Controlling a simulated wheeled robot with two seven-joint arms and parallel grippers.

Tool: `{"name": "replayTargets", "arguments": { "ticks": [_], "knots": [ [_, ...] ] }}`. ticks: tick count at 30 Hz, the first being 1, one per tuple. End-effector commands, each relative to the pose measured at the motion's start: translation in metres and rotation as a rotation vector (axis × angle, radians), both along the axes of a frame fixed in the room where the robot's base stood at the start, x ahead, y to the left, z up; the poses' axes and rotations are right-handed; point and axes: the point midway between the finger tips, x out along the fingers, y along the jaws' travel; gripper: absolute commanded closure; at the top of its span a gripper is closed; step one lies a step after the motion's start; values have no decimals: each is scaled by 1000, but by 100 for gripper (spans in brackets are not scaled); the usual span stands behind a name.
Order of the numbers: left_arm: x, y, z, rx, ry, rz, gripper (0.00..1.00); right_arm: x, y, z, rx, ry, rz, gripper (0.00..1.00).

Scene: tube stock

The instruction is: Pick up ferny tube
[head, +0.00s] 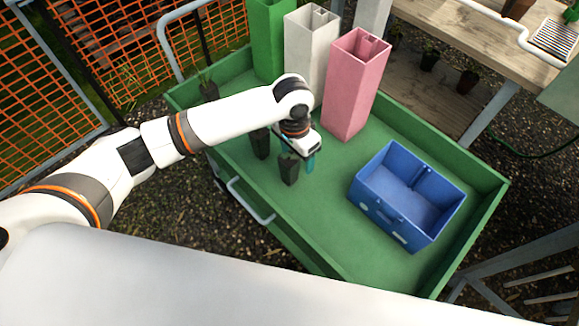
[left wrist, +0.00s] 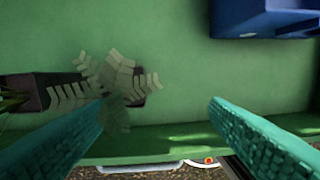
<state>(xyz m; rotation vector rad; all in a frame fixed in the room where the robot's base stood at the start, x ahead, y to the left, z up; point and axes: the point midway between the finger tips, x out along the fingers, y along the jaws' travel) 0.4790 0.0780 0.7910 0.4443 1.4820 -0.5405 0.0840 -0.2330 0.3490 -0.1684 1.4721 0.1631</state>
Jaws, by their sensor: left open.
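The ferny tube is a dark, narrow pot with pale, feathery fronds. In the left wrist view its fronds (left wrist: 118,78) spread above the pot, partly hiding it, beside the left fingertip. In the head view I take it to be the dark tube (head: 289,170) just below my left gripper (head: 300,152). My left gripper is open, and its teal fingers (left wrist: 158,106) frame mostly bare green floor. The fronds overlap the left finger's tip, and the tube stands left of the middle of the gap. My right gripper is not in view.
Another dark tube (head: 261,143) stands close by, and a third (head: 209,91) is near the left wall. A blue crate (head: 432,230) sits right in the green cart (head: 330,210). Tall pink (head: 352,85) and white (head: 306,50) bins stand behind. Floor before the crate is clear.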

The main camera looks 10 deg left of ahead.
Motion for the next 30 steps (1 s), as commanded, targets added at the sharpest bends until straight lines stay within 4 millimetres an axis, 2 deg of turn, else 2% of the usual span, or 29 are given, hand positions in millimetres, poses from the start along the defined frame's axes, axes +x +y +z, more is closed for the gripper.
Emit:
{"name": "replayTargets", "arguments": {
  "ticks": [3, 7, 16, 25, 30],
  "knots": [
    [15, 16, 9, 48, 5, 30, 30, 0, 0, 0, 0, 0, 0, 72],
    [20, 22, 8, 68, 14, 47, 30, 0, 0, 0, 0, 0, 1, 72],
    [21, 23, -41, 70, 16, 48, 30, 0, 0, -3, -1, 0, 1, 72],
    [25, 23, -66, 69, 14, 47, 30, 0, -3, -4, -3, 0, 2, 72],
    [31, 25, -92, 69, 15, 47, 30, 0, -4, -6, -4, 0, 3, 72]
  ]
}}
